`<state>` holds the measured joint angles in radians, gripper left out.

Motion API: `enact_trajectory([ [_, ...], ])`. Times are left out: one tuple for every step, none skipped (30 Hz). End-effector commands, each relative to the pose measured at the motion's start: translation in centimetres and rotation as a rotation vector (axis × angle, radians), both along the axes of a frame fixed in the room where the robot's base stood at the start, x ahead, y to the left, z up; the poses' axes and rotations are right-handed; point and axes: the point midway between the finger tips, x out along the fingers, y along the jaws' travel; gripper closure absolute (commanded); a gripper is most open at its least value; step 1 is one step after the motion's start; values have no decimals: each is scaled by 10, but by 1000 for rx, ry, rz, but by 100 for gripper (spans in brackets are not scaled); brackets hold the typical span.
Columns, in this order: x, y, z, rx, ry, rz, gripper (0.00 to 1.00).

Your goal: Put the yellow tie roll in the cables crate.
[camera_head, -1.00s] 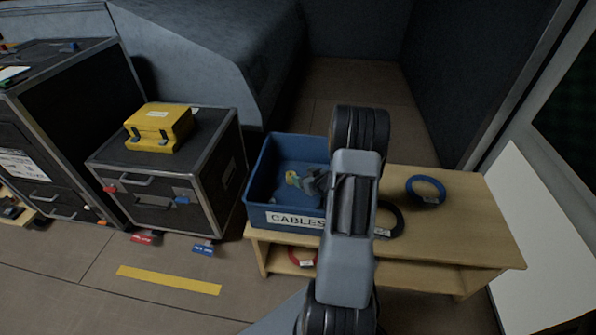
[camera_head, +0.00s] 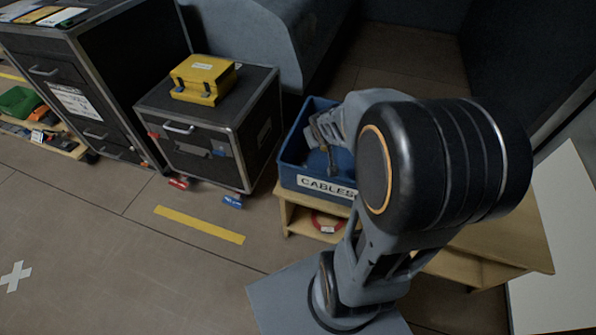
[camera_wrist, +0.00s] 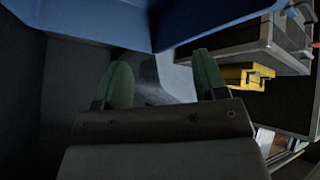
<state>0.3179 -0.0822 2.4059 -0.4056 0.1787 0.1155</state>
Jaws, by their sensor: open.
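The blue cables crate (camera_head: 294,158) stands on the left end of a wooden bench, its white CABLES label facing me. My gripper (camera_head: 323,148) is over the crate opening in the head view, partly hidden by my own arm. In the wrist view, the two green fingertips of my gripper (camera_wrist: 163,80) are apart with nothing between them. The blue crate wall (camera_wrist: 90,22) runs across the top of that view. I cannot make out the yellow tie roll in either current view; much of the crate's inside is hidden by my arm.
A red ring (camera_head: 326,220) lies on the lower shelf of the wooden bench (camera_head: 515,245). A yellow case (camera_head: 203,78) sits on a black flight case (camera_head: 208,125) left of the crate. My arm covers most of the bench top.

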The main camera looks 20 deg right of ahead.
Motion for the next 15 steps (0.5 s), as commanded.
enact_trajectory([
  [-12, 21, 11, 22, 35, 2, 34],
  [-20, 32, 15, 37, 62, 2, 34],
  [-31, 46, 20, 59, 99, 3, 34],
  [-40, 56, 24, 77, 125, 6, 34],
  [-48, 65, 26, 94, 150, 11, 34],
  [-58, 77, 30, 117, 182, 19, 34],
  [-66, 85, 32, 133, 204, 23, 34],
  [-74, 93, 34, 149, 225, 30, 34],
  [-83, 102, 36, 168, 252, 41, 34],
  [-89, 107, 38, 179, 270, 48, 34],
  [-95, 112, 39, 191, 286, 55, 34],
  [-101, 118, 41, 203, 304, 63, 34],
  [-106, 122, 42, 212, 316, 69, 34],
  [-109, 125, 43, 219, 327, 74, 34],
  [-113, 127, 43, 226, 338, 79, 34],
])
